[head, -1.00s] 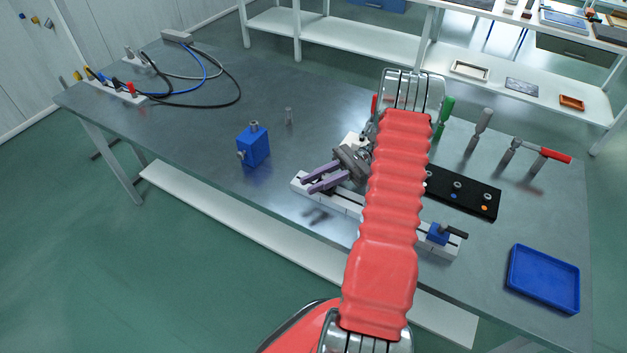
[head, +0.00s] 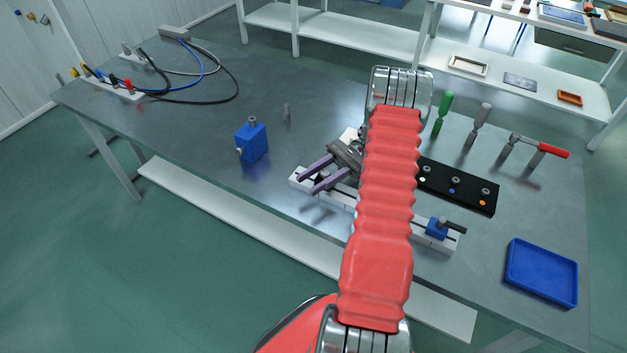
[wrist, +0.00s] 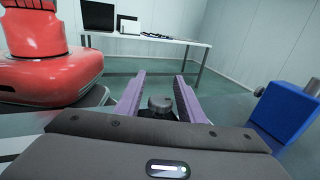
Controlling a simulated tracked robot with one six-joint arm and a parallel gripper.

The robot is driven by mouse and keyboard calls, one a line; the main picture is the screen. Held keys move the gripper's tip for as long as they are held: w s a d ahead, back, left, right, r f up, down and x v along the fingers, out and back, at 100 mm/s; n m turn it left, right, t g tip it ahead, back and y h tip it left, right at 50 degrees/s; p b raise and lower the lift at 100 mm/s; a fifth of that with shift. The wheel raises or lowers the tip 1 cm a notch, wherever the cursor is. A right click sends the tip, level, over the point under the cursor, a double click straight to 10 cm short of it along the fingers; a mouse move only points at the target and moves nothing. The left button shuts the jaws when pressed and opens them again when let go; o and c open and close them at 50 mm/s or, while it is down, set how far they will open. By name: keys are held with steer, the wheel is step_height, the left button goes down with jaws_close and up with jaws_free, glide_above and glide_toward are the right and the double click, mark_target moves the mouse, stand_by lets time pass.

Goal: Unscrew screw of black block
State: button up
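My gripper (head: 310,181) has two purple fingers and is open over the left end of a white rail (head: 340,200). In the wrist view, a dark round screw head (wrist: 160,103) stands between the spread fingers of my gripper (wrist: 158,92). The right finger looks close to it; contact cannot be told. A dark part, seemingly the black block (wrist: 157,114), shows below the screw head, mostly hidden by the gripper body. In the head view my fingers and arm cover most of this spot.
A blue block (head: 252,143) with a top knob stands left of the rail. A blue clamp (head: 437,229) with a dark handle sits on the rail's right end. A black panel (head: 457,188), upright tools (head: 478,115) and a blue tray (head: 541,272) are right.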

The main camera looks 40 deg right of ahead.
steer(key=shift+o, duration=0.2)
steer(key=shift+r, duration=0.1)
steer(key=shift+w+r, duration=0.1)
steer(key=shift+r, duration=0.1)
steer(key=s+a+r+n+t+h, duration=0.2)
steer(key=s+a+r+n+h, duration=0.3)
steer(key=a+r+n+h, duration=0.4)
steer(key=s+a+r+n+t+h, duration=0.3)
steer(key=a+r+n+h, duration=0.6)
steer(key=a, duration=0.6)
steer(key=shift+s+r, duration=0.8)
steer(key=shift+s, duration=0.05)
steer(key=shift+a, duration=0.1)
steer(key=shift+c, duration=0.9)
steer(key=shift+s, duration=0.1)
